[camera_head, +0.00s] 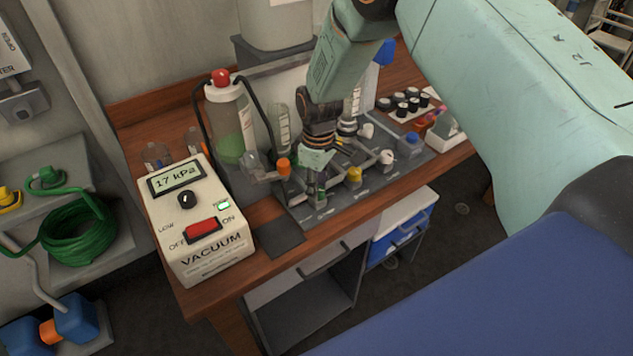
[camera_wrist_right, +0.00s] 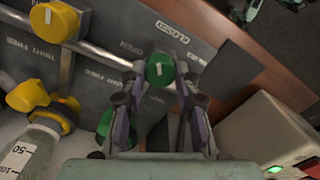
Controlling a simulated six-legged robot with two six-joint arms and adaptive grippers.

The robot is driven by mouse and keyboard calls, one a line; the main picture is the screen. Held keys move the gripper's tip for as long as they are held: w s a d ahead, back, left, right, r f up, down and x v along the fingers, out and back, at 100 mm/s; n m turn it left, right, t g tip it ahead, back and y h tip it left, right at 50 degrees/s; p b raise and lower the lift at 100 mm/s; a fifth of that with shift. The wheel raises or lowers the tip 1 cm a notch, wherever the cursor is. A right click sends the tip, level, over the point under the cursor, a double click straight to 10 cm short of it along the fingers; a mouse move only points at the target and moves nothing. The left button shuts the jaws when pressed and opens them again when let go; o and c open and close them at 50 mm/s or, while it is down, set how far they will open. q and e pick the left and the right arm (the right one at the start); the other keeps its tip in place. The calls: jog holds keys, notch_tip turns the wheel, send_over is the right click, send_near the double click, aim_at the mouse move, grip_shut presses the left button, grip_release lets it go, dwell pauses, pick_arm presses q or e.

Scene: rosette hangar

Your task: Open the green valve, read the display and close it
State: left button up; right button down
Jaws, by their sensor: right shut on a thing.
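The green valve (camera_wrist_right: 160,70) shows in the wrist view as a round green knob with a short white mark pointing up the picture. The labels OPEN (camera_wrist_right: 132,48) and CLOSED (camera_wrist_right: 172,33) are printed near it. My right gripper (camera_wrist_right: 158,84) has its fingers on both sides of the knob and is shut on it. In the head view my right gripper (camera_head: 315,172) reaches down onto the valve panel (camera_head: 398,180) and mostly hides the green valve. The display (camera_head: 177,181) on the white vacuum box (camera_head: 205,254) reads 17 kPa. My left gripper is out of view.
Orange (camera_head: 284,166), yellow (camera_head: 354,174) and white (camera_head: 387,156) knobs stand close around the gripper. A red-capped bottle (camera_head: 229,127) with green liquid and black tubes stands behind the vacuum box. Black-capped vials (camera_head: 408,99) stand at the back right.

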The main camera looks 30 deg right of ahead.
aim_at(320, 189)
jog(key=m+p, duration=0.1)
jog(key=m, duration=0.4)
jog(key=shift+s, duration=0.15)
jog(key=shift+f+m+p, duration=0.1)
jog(key=shift+m+p, duration=0.25)
jog(key=shift+m, duration=0.75)
jog(key=shift+s, duration=0.15)
jog(key=c, duration=1)
grip_release()
jog(key=shift+w, duration=0.2)
jog(key=shift+r, duration=0.45)
jog(key=r, duration=1.1)
jog(key=shift+d+r, duration=0.1)
jog(key=shift+d, duration=0.1)
